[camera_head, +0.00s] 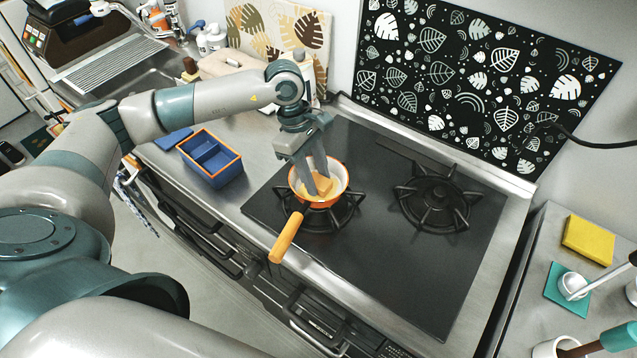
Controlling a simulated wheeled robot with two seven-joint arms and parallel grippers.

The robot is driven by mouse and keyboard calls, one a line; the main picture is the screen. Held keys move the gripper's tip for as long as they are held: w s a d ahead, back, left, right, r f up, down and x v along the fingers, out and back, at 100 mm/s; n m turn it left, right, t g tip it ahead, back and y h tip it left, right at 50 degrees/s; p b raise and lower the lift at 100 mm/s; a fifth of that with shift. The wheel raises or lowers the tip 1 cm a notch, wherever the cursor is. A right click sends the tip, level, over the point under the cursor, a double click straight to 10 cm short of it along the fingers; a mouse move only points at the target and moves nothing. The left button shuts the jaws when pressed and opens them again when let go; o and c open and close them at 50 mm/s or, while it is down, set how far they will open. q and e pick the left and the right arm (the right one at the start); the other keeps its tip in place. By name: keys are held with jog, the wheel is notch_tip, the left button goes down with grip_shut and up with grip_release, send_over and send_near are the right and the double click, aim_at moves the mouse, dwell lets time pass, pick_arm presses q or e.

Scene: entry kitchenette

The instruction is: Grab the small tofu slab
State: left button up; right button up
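A small tan tofu slab (324,186) lies in an orange-rimmed pan with a pale inside (341,170). The pan sits on the left burner of the black stove, its orange handle (288,236) pointing toward the front left. My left gripper (318,184) reaches down into the pan from above, with its grey fingertips at the slab. The fingers partly hide the slab, and I cannot tell whether they grip it or only stand around it. My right gripper is out of view.
A blue divided box (238,168) with an orange rim stands on the counter left of the stove. The right burner (436,200) is empty. On the right counter are a yellow block (588,240) and a teal mat (553,297) bearing a white item.

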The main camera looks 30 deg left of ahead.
aim_at(322, 182)
pick_arm(q)
jog(key=shift+r, duration=0.1)
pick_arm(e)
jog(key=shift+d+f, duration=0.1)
